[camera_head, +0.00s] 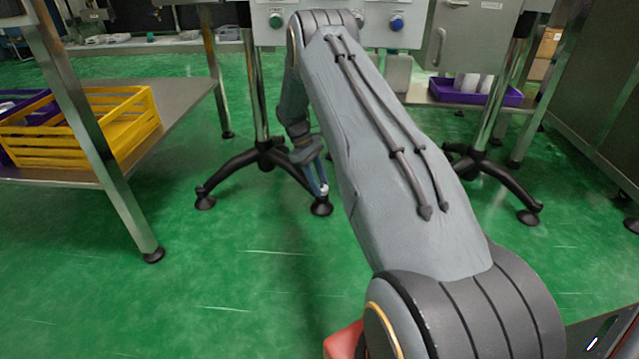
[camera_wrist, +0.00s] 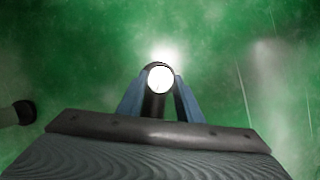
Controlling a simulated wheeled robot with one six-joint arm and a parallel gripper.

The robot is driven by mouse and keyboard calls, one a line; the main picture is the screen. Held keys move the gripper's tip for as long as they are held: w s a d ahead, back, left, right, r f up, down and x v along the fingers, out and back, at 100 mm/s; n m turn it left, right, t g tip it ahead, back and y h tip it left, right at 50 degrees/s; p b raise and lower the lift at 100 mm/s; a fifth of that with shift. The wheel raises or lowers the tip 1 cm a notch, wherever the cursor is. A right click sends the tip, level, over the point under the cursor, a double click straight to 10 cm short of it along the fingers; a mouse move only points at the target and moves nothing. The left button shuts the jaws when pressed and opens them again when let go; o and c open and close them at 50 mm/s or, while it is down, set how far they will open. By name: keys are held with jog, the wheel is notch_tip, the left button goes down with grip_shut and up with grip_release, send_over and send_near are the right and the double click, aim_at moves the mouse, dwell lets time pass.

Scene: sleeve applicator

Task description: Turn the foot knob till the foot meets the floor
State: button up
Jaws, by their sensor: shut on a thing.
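My gripper (camera_head: 322,188) reaches down to the front foot of the machine's black splayed stand. In the wrist view my gripper (camera_wrist: 160,92) has its two blue-grey fingers on either side of a round, pale-topped foot knob (camera_wrist: 159,79), shut on it. In the head view the knob (camera_head: 324,190) is a small pale spot at the fingertips. The dark round foot (camera_head: 321,207) is just below it, near the green floor (camera_head: 270,290). I cannot tell whether the foot touches the floor.
Another foot (camera_head: 205,202) of the stand is to the left. A steel table (camera_head: 185,110) with a yellow crate (camera_head: 130,150) stands at left. A second black stand (camera_head: 500,190) is at right, near a purple tray (camera_head: 510,97). The floor in front is clear.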

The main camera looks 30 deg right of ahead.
jog(key=shift+w+d+m+y, duration=0.15)
jog(key=shift+m+y, duration=0.3)
jog(key=shift+m, duration=0.7)
jog(key=shift+s+d+m+y, duration=0.1)
jog(key=shift+m+y, duration=0.35)
jog(key=shift+m, duration=0.7)
jog(key=shift+w, duration=0.1)
jog(key=o, duration=1)
jog(key=shift+o, duration=0.2)
jog(key=p+v, duration=0.3)
jog(key=v, duration=0.4)
jog(key=shift+w+r, duration=0.25)
jog(key=shift+r, duration=0.05)
jog(key=shift+d, duration=0.1)
